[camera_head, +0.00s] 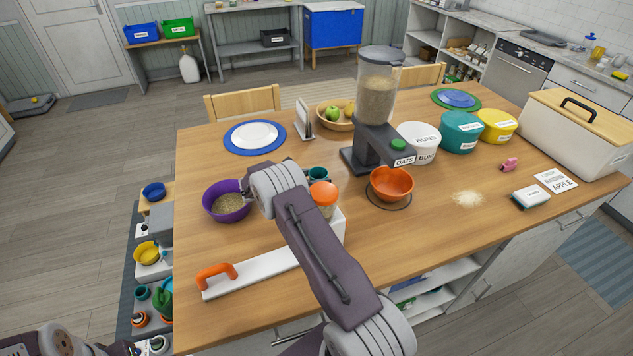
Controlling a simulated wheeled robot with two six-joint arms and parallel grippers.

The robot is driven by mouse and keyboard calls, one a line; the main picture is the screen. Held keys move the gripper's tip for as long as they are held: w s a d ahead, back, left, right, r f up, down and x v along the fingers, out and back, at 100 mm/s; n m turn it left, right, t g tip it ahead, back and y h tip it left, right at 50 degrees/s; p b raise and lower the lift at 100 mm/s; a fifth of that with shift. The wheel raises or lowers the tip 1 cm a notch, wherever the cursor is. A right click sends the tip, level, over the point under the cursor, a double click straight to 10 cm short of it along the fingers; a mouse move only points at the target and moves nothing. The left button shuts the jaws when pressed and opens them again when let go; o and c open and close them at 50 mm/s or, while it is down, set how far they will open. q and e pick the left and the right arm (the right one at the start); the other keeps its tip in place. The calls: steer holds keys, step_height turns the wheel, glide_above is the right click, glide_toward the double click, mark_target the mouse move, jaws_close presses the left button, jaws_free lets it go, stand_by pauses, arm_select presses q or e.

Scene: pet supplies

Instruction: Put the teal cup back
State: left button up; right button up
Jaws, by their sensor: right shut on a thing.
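A teal cup (318,174) stands on the table behind my right wrist, close to an orange-lidded jar (323,193). The wrist and the jar hide part of it. My right gripper (243,188) is at the right rim of a purple bowl (225,203) of grain. It appears shut on that rim, though the wrist covers much of the contact. The teal cup is to the right of the gripper and apart from its fingertips. Only a part of my left arm shows at the lower left corner, and its gripper is out of sight.
A dispenser (375,120) stands behind an orange bowl (391,184). A white board with an orange handle (217,275) lies in front of the purple bowl. Other teal cups (141,293) stand on a low rack at the left. Spilled grain (467,198) lies on the right of the table.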

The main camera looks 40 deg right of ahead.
steer(key=shift+f, duration=0.95)
steer(key=shift+f, duration=0.15)
steer(key=shift+f, duration=0.15)
steer(key=o, duration=1.5)
steer(key=shift+o, duration=0.2)
steer(key=shift+r, duration=0.25)
steer(key=shift+a+r, duration=0.15)
steer(key=shift+a, duration=0.15)
steer(key=b+v, duration=0.1)
steer(key=v, duration=1)
steer(key=shift+a+b, duration=0.15)
steer(key=shift+b, duration=0.2)
